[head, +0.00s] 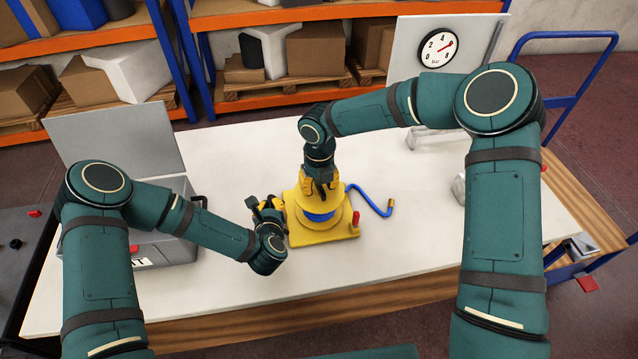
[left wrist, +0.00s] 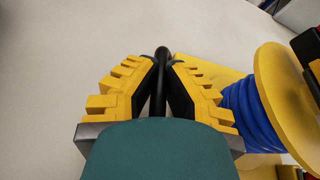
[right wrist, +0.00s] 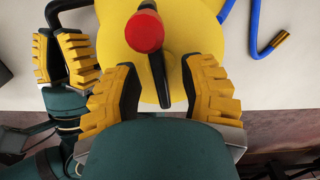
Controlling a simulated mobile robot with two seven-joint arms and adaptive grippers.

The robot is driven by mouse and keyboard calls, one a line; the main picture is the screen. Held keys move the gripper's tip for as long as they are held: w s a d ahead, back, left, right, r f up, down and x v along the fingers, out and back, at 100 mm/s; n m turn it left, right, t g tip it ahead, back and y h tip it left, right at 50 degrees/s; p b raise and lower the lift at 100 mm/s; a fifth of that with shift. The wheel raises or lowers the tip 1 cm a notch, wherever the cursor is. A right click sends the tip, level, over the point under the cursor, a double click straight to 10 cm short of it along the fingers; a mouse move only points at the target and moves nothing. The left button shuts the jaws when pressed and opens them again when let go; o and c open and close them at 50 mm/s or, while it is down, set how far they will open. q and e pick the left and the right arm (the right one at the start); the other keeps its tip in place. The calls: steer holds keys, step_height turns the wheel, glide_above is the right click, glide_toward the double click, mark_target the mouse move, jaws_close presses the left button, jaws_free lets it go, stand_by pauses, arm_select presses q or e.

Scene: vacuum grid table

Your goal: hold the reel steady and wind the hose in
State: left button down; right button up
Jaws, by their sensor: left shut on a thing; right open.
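The reel (head: 303,227) is a yellow drum on a yellow base, standing on the table with blue hose (head: 319,217) wound on it. A loose blue hose length (head: 371,203) runs out right to a brass-coloured end (head: 390,207). My left gripper (head: 268,212) is shut on a black bar (left wrist: 163,70) at the reel's left side. My right gripper (head: 322,193) is open above the reel. In the right wrist view the black crank arm (right wrist: 158,72) with its red knob (right wrist: 144,32) lies between and beyond the open fingers; I cannot tell whether they touch.
An open grey case (head: 180,250) stands left on the white table (head: 240,160). A panel with a pressure gauge (head: 438,48) stands at the back right. A blue-railed cart (head: 560,35) is beyond the right edge. The table in front of the hose end is clear.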

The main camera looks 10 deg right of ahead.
jaws_close()
steer(key=shift+m, duration=0.4)
